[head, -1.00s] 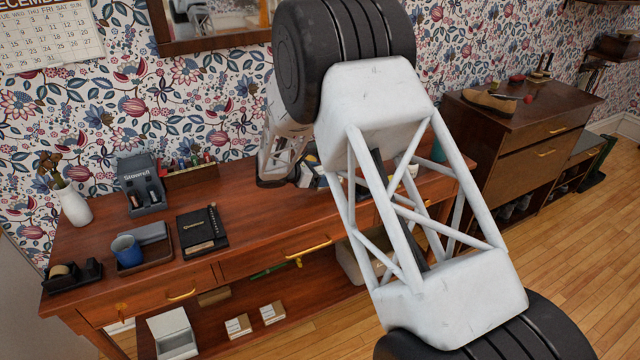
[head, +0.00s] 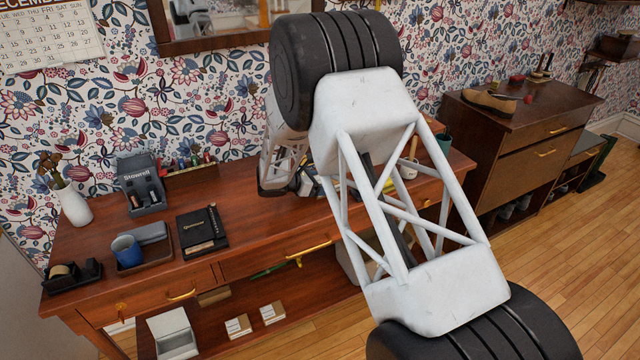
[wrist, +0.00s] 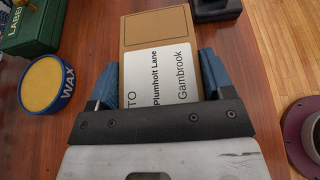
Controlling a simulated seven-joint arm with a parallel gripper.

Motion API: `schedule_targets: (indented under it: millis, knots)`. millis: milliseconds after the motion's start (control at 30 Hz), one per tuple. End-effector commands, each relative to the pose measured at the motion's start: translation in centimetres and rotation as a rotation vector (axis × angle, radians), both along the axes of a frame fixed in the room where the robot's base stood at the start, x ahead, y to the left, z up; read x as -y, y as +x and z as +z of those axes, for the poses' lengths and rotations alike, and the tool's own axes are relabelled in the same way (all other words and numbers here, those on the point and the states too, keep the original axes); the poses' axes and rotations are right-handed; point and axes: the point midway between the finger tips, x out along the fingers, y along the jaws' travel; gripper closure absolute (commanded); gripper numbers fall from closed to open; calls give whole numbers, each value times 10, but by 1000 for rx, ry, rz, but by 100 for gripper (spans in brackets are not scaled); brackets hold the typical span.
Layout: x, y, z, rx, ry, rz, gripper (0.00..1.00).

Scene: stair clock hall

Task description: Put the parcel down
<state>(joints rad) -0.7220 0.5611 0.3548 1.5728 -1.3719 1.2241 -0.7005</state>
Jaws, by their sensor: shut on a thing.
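The parcel (wrist: 157,28) is a brown cardboard box in the wrist view, with a white address label reading "Plumholt Lane" and "Gambrook". My gripper (wrist: 160,82) has its blue fingers on either side of the parcel and is shut on it. Below the parcel is the reddish wooden desk (wrist: 90,40); I cannot tell whether the parcel touches it. In the head view my own arm hides most of the gripper and the parcel over the desk (head: 260,215).
In the wrist view, a yellow-topped wax tin (wrist: 45,84) and a green box (wrist: 32,28) are left. A dark object (wrist: 215,8) lies at top right, a maroon round dish (wrist: 295,135) at right. In the head view, a black notebook (head: 202,232) lies left of my arm.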

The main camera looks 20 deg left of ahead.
Motion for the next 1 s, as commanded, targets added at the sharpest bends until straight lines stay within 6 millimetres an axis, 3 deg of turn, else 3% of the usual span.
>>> schedule_targets:
  millis: [233,267,433,800,1000]
  knots:
    - [0,0,-3,0,0,0,55]
    - [0,0,-3,0,0,0,24]
    - [0,0,-3,0,0,0,0]
    - [0,0,1,1,1,0,0]
    - [-11,-11,7,1,0,1,0]
